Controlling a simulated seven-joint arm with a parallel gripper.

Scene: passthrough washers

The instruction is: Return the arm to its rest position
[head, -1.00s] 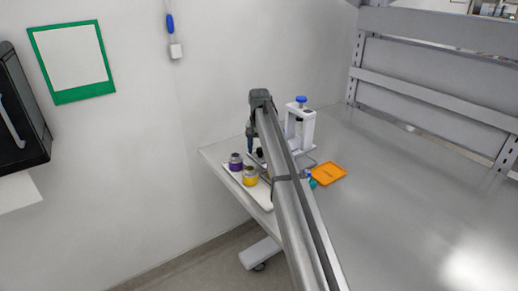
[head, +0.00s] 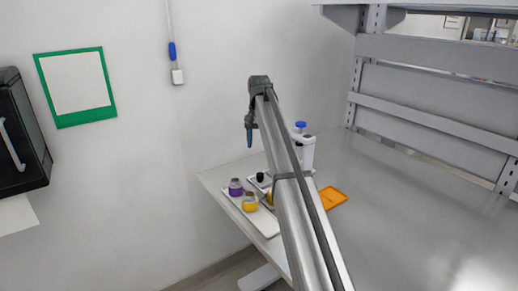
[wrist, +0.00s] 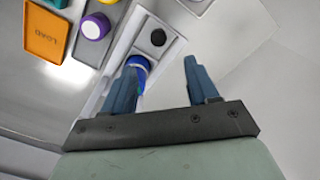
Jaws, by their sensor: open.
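My gripper (head: 249,135) hangs above the table's back left corner, fingers pointing down, clear of the items below. In the wrist view its two blue fingers (wrist: 165,80) are spread apart with nothing between them. My arm reaches up from the bottom of the head view and hides part of the table.
A white tray (head: 263,225) at the table's left edge carries a purple jar (head: 236,188) and a yellow jar (head: 250,203). A white device with a blue top (head: 301,125) stands behind my arm. An orange tray (head: 333,198) lies to the right. The right tabletop (head: 420,220) is clear.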

